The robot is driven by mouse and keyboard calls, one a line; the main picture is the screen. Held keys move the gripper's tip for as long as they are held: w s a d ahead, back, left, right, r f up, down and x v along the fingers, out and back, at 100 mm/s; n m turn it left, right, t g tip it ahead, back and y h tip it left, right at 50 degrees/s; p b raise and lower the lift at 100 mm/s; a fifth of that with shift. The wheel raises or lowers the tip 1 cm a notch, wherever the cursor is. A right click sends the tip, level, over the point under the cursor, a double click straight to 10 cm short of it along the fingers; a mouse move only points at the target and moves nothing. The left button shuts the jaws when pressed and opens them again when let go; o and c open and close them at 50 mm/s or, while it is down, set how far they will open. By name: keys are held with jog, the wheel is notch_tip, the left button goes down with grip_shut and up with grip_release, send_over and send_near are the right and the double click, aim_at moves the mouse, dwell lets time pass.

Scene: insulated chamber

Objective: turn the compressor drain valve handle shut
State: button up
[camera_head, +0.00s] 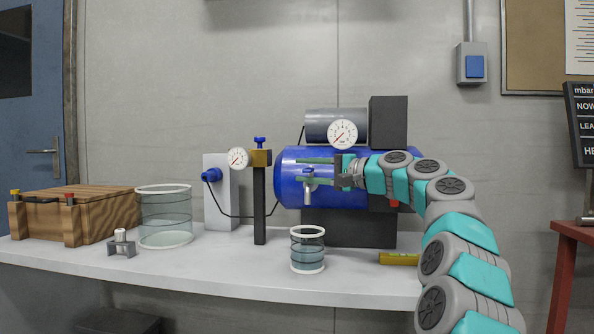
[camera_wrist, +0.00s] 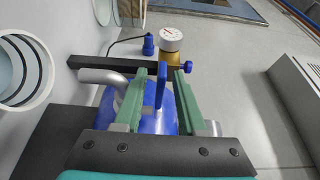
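The blue compressor (camera_head: 290,192) stands on the bench, its drain valve (camera_head: 309,185) a light grey fitting with a downward spout at the front. In the wrist view the grey spout (camera_wrist: 100,77) lies left of my fingers. The valve's blue handle (camera_wrist: 161,88) stands upright in the wrist picture, between my two green fingers. My gripper (camera_head: 302,170) reaches in from the right at the valve. In the wrist view my gripper (camera_wrist: 160,78) is open around the handle, with a visible gap on each side. Where the handle joins the valve is partly hidden.
A gauge post with a brass block (camera_head: 261,158) and blue knob stands left of the compressor. A clear cylinder (camera_head: 308,250) stands in front; a yellow level (camera_head: 398,259) lies to the right. A larger cylinder (camera_head: 165,217) and wooden box (camera_head: 95,213) are farther left.

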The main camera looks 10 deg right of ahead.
jog(key=x, duration=0.2)
jog(key=shift+w+a, duration=0.25)
jog(key=shift+c, duration=0.2)
grip_shut()
jog(key=shift+f, duration=0.1)
dwell(0.9)
